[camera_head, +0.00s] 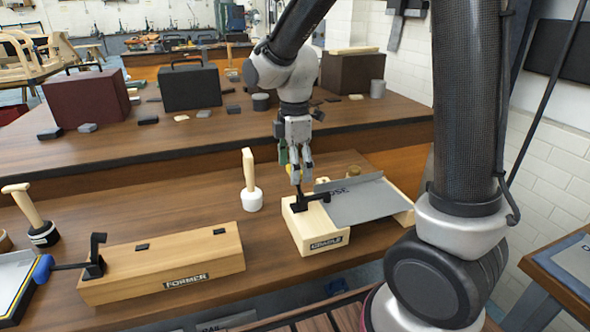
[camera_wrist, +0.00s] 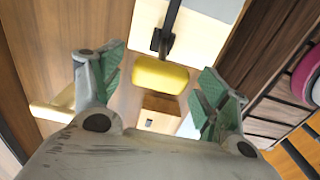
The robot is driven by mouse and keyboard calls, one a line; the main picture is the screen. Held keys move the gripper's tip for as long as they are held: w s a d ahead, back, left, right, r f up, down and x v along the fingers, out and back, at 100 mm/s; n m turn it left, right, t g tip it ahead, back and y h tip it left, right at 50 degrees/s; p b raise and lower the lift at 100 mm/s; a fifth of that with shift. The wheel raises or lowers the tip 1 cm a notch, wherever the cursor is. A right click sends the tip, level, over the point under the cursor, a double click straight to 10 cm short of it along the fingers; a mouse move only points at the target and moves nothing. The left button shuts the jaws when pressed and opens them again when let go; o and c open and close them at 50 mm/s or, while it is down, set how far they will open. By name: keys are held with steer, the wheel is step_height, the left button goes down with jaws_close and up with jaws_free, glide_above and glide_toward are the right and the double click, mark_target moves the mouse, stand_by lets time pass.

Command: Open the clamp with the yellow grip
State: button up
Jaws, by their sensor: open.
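The yellow grip (camera_wrist: 160,76) shows in the wrist view at the end of a black lever, between my two fingers. My gripper (camera_head: 300,174) is open, with its fingers pointing down over the clamp; its green pads stand on either side of the grip with gaps visible. In the head view the fingers hide most of the grip. The black clamp (camera_head: 300,203) sits on the pale wooden CRADLE block (camera_head: 318,240), its lever rising toward my fingers and a dark arm reaching right over a grey metal sheet (camera_head: 368,203).
The FORMER block (camera_head: 190,262) lies to the left, bearing another clamp with a blue grip (camera_head: 42,268). A mallet (camera_head: 250,185) stands upright just left of the CRADLE block. Another mallet (camera_head: 32,218) is at the far left. Cases and small blocks stand on the bench behind.

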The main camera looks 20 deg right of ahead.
steer(key=shift+f, duration=0.5)
steer(key=c, duration=1.5)
steer(key=shift+o, duration=0.2)
steer(key=a+f+h, duration=0.8)
steer(key=h, duration=0.3)
steer(key=shift+h, duration=0.4)
steer(key=shift+a+f, duration=0.1)
steer(key=shift+a, duration=0.05)
steer(key=o, duration=1.5)
steer(key=shift+c, duration=0.2)
